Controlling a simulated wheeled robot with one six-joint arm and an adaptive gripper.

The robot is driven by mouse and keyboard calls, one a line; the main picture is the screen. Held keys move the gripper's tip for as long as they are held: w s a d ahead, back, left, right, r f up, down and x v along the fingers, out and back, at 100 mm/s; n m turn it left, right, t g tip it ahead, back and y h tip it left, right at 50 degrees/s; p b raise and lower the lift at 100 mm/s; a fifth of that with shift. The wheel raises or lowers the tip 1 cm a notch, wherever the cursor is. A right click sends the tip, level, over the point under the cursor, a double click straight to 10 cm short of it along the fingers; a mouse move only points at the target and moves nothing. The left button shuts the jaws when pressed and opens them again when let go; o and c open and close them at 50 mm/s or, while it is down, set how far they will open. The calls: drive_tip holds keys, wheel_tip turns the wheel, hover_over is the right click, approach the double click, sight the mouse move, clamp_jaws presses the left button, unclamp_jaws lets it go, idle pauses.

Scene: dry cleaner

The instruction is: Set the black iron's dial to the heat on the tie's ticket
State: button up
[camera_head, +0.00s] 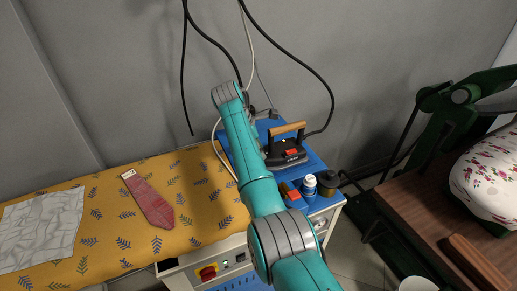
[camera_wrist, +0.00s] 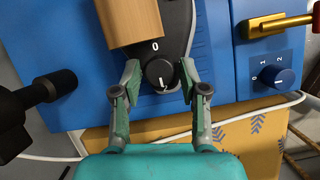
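The black iron (camera_head: 286,154) with a wooden handle stands on a blue surface behind my arm. In the wrist view its handle (camera_wrist: 132,20) and black body (camera_wrist: 180,18) show at the top. Its round black dial (camera_wrist: 157,74) has a white mark at its lower edge; a "0" is printed above it. My gripper (camera_wrist: 159,76) has one finger on each side of the dial, with small gaps visible; contact is unclear. In the head view my gripper is hidden. The red tie (camera_head: 150,203) lies on the yellow patterned cloth; its pale ticket (camera_head: 129,174) is too small to read.
A blue knob (camera_wrist: 285,79) marked 0, 1, 2 and a red-and-gold lever (camera_wrist: 289,23) are at right in the wrist view. Bottles (camera_head: 309,184) stand right of my arm. A grey cloth (camera_head: 42,228) lies left. Cables hang behind.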

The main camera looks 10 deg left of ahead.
idle(0.3)
drive_tip(key=v, duration=1.2)
drive_tip(key=shift+w, duration=0.1)
